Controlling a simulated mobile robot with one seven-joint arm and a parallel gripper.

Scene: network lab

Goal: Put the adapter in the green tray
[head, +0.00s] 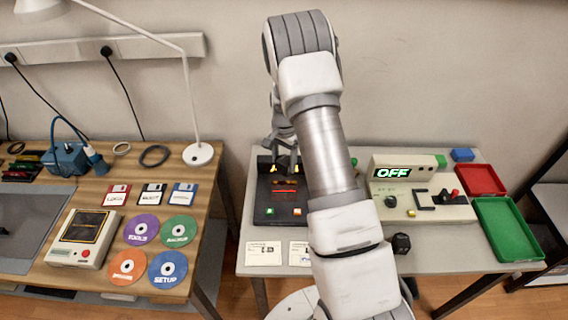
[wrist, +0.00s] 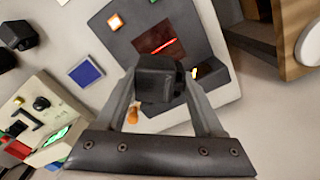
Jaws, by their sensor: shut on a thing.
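My gripper (wrist: 160,88) is shut on a dark, blocky piece (wrist: 158,78), which looks to be the adapter. It sits between the fingertips, over or just in front of a black panel device with a red light bar. In the head view my gripper (head: 285,150) is at the back of that device (head: 277,212), partly hidden by my arm, and the held piece is hard to make out. Whether it still touches the device I cannot tell. The green tray (head: 508,230) lies at the right end of the grey table and looks empty.
A red tray (head: 481,180) and a blue block (head: 462,155) are behind the green tray. A beige device with an "OFF" display (head: 392,174) stands between my arm and the trays. A small black block (head: 401,243) is at the front. White cards (head: 264,253) lie front left.

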